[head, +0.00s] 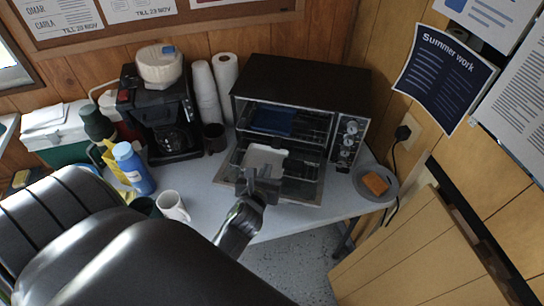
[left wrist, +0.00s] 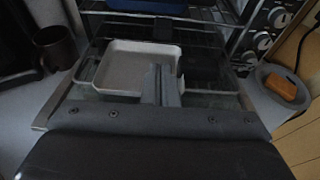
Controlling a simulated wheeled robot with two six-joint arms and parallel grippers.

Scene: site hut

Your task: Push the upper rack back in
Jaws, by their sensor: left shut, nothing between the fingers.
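The black toaster oven (head: 300,78) stands on the table with its door (head: 302,188) folded down. The wire upper rack (head: 312,128) is inside the opening and carries a blue tray (head: 272,121); how far it sticks out is hard to tell. A white tray (head: 265,156) sits lower down, and shows more clearly in the left wrist view (left wrist: 112,62). My left gripper (head: 259,182) is shut and empty, above the open door and in front of the white tray. Its fingers (left wrist: 162,82) cover part of that tray in the left wrist view. My right gripper is out of view.
A blue bottle (head: 133,168) and a white mug (head: 173,206) are nearer. A grey plate (head: 362,190) with an orange sponge (head: 376,183) lies on the right.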

